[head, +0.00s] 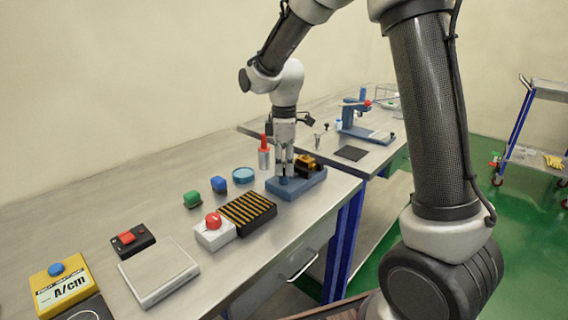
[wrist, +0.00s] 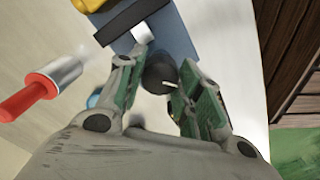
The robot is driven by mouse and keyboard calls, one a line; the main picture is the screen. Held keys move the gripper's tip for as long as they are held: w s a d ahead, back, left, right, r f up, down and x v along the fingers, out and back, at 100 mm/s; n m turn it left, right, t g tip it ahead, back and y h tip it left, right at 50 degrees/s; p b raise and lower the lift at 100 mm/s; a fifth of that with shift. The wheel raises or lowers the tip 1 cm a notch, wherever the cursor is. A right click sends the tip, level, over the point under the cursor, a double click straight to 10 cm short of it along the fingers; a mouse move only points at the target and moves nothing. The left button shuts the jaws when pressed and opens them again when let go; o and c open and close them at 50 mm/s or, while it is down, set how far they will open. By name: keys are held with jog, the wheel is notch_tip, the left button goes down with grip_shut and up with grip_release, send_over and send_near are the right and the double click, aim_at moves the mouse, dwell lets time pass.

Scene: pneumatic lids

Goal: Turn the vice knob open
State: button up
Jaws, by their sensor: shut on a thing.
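The vice has a blue base (head: 298,188) on the bench, with a yellow and black part (head: 307,164) on top at its right. In the wrist view its blue body (wrist: 178,38) lies at the top. The dark round vice knob (wrist: 160,76) carries a white mark and sits between the green pads of my gripper (wrist: 160,92). My gripper (head: 285,174) points down over the left part of the vice and is shut on the knob. The fingers mostly hide the knob in the head view.
A red-handled metal cylinder (head: 264,154) stands close behind the vice, left of my gripper. A black and yellow striped block (head: 247,212) and a red-button box (head: 214,230) are in front to the left. A blue round dish (head: 243,174) lies nearby.

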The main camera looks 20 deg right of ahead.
aim_at(284, 164)
jog(key=n, duration=0.4)
jog(key=shift+n, duration=0.3)
jog(key=n, duration=0.4)
jog(key=shift+n, duration=0.3)
jog(key=o, duration=1)
jog(key=shift+o, duration=0.2)
notch_tip(284, 164, up, 12)
